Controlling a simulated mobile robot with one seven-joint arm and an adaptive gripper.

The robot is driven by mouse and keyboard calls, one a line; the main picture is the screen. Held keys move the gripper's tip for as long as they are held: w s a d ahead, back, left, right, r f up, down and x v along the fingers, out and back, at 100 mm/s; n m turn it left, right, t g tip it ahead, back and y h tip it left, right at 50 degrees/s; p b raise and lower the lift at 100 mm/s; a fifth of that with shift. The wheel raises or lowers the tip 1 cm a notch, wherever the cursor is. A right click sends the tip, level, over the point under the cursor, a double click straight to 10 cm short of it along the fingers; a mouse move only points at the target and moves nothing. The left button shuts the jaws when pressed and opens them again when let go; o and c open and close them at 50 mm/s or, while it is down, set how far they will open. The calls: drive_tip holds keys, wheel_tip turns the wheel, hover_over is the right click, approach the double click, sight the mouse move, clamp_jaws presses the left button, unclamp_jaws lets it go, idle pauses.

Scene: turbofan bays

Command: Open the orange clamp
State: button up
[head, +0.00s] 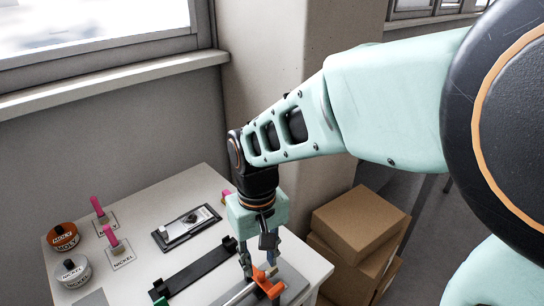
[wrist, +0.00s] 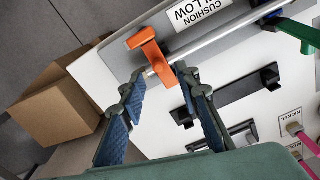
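The orange clamp (wrist: 148,50) is a T-shaped lever on a silver rod (wrist: 215,38) in the wrist view. It also shows in the head view (head: 267,285), near the table's front right. My gripper (wrist: 160,74) points at it with two blue-padded fingers spread apart. The lower end of the orange stem lies between or just beyond the fingertips, with a gap visible on each side. In the head view my gripper (head: 259,268) is right above the clamp and partly hides it. Contact cannot be told.
A green clamp (wrist: 296,32) sits farther along the rod. A black bracket (wrist: 235,95) and a framed device (head: 187,226) lie on the white table (head: 205,185). MOLY (head: 62,236) and NICKEL (head: 72,271) tins and pink-handled tools stand left. Cardboard boxes (head: 360,222) stand right.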

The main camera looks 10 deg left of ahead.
sight(261, 274)
drive_tip(key=shift+d+f, duration=0.1)
drive_tip(key=shift+f, duration=2.15)
drive_tip(key=shift+c, duration=0.2)
clamp_jaws()
